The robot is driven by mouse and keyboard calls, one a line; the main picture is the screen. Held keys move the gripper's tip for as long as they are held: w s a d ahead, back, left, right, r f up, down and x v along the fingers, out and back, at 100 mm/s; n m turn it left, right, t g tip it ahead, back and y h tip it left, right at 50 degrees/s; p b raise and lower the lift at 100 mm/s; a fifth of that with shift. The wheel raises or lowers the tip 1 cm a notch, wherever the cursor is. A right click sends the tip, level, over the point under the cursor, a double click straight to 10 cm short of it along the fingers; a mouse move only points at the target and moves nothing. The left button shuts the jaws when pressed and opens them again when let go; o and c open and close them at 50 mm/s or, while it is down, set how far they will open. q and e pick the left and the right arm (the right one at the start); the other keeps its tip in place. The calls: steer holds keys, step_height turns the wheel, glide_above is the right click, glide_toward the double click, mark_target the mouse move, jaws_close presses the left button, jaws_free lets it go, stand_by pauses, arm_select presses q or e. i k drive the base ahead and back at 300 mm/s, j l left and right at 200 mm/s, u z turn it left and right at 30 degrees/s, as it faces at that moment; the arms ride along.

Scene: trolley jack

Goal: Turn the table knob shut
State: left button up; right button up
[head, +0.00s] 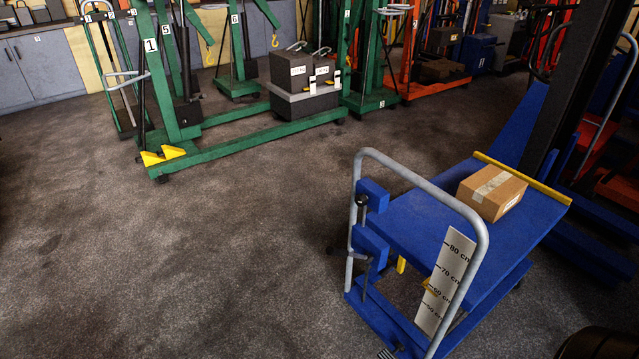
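A blue lift table (425,222) with a grey tubular push handle (478,222) stands at the right. Two blue blocks sit at the handle's left post. A small dark knob (361,200) on a short stem is at the upper block (373,193). A second dark knob or lever (367,262) is at the lower block (370,243), with a rod running down. I cannot tell which is the table knob, or whether either is open or shut. Neither of my grippers shows in the head view.
A cardboard box (491,192) lies on the table's far end by a yellow edge bar (523,178). A white height scale (445,284) stands at the near side. Green cranes (250,135) and dark weights (303,72) stand behind. The carpet left of the table is clear.

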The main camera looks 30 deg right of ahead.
mark_target(361, 200)
steer(key=i+z, duration=0.15)
steer(key=i, duration=0.25)
steer(key=i+j+z, duration=0.2)
steer(key=i, duration=0.2)
steer(key=i+j+z, duration=0.15)
steer(key=i, duration=0.3)
steer(key=i+j+z, duration=0.15)
steer(key=i+z, duration=0.15)
steer(key=z, duration=0.2)
steer(key=i+j+z, duration=0.25)
steer(key=z, duration=0.2)
steer(key=i+j+z, duration=0.2)
steer(key=j+z, duration=0.15)
steer(key=z, duration=0.15)
steer(key=i+j+z, duration=0.15)
steer(key=j+z, duration=0.8)
steer(key=i+l, duration=0.05)
